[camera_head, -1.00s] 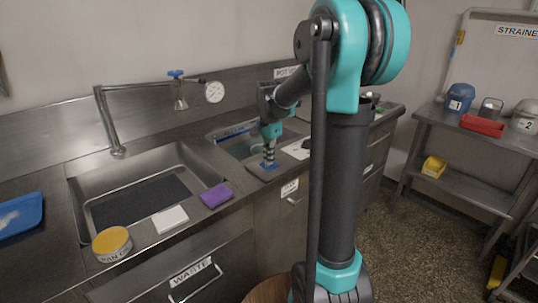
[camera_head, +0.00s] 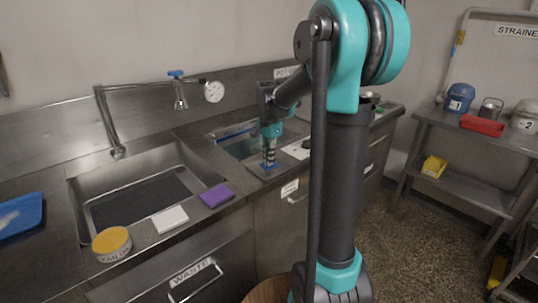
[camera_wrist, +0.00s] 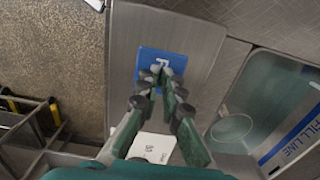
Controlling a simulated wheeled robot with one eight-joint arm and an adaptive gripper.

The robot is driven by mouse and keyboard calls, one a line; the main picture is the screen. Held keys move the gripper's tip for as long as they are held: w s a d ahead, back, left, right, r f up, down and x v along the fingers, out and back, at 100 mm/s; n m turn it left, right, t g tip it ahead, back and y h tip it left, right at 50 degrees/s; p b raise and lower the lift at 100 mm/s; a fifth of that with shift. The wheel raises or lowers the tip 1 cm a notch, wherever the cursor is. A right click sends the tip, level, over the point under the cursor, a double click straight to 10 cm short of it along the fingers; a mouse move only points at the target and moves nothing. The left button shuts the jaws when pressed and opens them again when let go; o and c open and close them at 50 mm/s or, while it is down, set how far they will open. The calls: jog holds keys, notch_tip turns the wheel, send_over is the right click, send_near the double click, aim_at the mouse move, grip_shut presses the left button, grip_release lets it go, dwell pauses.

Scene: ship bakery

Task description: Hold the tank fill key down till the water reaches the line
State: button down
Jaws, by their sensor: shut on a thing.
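The blue fill key (camera_wrist: 150,67) with a pale mark lies on the metal counter strip beside the tank. It also shows as a small blue patch (camera_head: 268,167) in the head view. My gripper (camera_wrist: 160,72) points down at the key, its fingertips close together on it. It also shows in the head view (camera_head: 269,163). The tank (camera_wrist: 232,88) is a sunken basin just right of the key in the wrist view. Clear water with a ring-shaped ripple (camera_wrist: 231,128) shows in it. A blue-and-white FILL LINE label (camera_wrist: 293,140) is on its wall. I cannot tell exactly where the water meets the line.
A white card (camera_wrist: 152,147) lies near the key. Left of the tank are a purple sponge (camera_head: 217,195), a white block (camera_head: 170,218), a yellow-topped tin (camera_head: 112,243) and a sink (camera_head: 81,210). A shelf (camera_head: 465,177) with containers stands right. Open floor lies between.

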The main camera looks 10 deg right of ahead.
dwell(0.8)
jog(key=shift+r, duration=0.3)
notch_tip(320, 180, up, 13)
jog(key=shift+r, duration=0.15)
